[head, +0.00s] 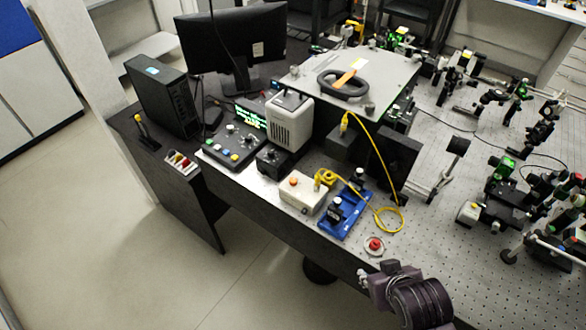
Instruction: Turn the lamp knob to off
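The lamp is probably the pale vented housing (291,122) near the bench's front left edge. A small black box (272,159) with a knob on its face sits in front of it, and this seems to be the lamp knob. The knob is too small for its setting to be read. My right gripper (364,281) is at the bottom, over the bench's front edge, well to the right of and nearer than the knob. It touches no knob, and its finger opening cannot be made out. My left gripper is not in view.
A control panel (236,146) with a green display stands left of the black box. A cream box (301,193) with an orange button, a blue tray (346,212), a yellow cable (366,133) and a red button (375,245) lie between gripper and knob. Optics crowd the right.

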